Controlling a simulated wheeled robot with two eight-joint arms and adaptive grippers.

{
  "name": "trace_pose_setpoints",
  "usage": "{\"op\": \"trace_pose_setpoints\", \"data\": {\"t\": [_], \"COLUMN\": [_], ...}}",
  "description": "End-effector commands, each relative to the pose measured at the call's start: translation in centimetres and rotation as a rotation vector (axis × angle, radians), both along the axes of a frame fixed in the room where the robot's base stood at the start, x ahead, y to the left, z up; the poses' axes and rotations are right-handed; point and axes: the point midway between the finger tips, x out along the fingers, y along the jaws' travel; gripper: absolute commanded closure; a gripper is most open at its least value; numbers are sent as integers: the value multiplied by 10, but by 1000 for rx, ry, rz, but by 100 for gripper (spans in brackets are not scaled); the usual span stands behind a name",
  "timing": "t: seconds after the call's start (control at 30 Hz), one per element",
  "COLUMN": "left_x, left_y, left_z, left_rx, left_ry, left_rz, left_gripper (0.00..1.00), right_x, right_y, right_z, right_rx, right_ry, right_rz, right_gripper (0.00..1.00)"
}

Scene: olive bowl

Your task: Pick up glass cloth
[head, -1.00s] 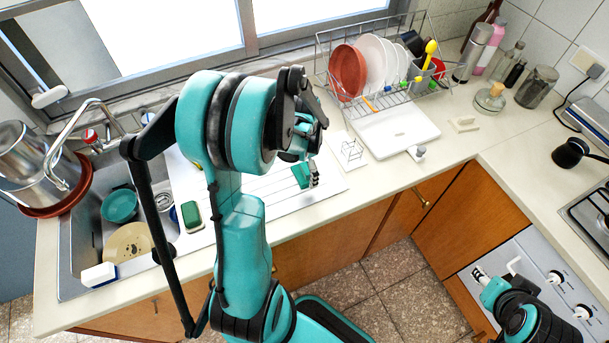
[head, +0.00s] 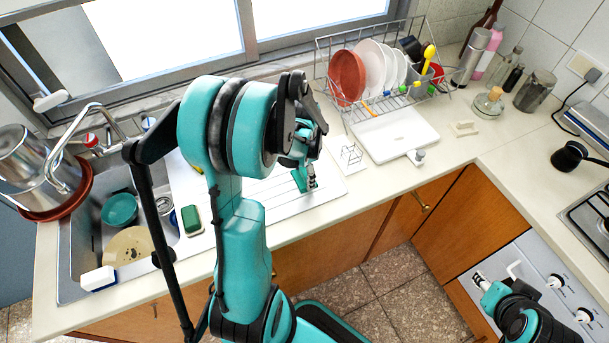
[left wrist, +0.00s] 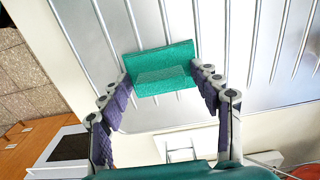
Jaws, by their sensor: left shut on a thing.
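The glass cloth (left wrist: 162,70) is a folded teal cloth. In the left wrist view it spans between the two fingers of my left gripper (left wrist: 165,82), which are shut on it. In the head view the cloth (head: 299,180) shows as a small teal strip beside the fingertips of my left gripper (head: 311,182), over the white ribbed drainboard (head: 265,190). I cannot tell whether its lower edge touches the board. My right gripper (head: 482,281) is low at the right, in front of the stove front, away from the cloth; its jaw opening is unclear.
A wire stand (head: 351,154) is right of the left gripper, with a white board (head: 395,135) and dish rack (head: 388,98) behind. A green sponge (head: 191,219) and the sink (head: 88,244) are left.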

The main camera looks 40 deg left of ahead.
Motion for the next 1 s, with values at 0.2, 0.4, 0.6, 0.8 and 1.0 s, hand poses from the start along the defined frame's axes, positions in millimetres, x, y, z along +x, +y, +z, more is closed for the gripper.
{"op": "trace_pose_setpoints", "data": {"t": [0.2, 0.4, 0.6, 0.8, 1.0], "left_x": [-2, 7, 43, 72, 86], "left_y": [0, -8, -38, -63, -74], "left_z": [14, 48, 75, 97, 107], "left_rx": [0, 0, 0, 0, 0], "left_ry": [2, 1, 1, 1, 1], "left_rz": [0, -5, -6, -4, -1], "left_gripper": [100, 100, 100, 100, 100], "right_x": [0, 0, 0, 0, 0], "right_y": [0, 0, 0, 0, 0], "right_z": [5, 18, 27, 33, 35], "right_rx": [0, 0, 0, 0, 0], "right_ry": [0, 0, 0, 0, 0], "right_rz": [0, 0, 0, 0, 0], "right_gripper": [60, 60, 60, 60, 60]}}
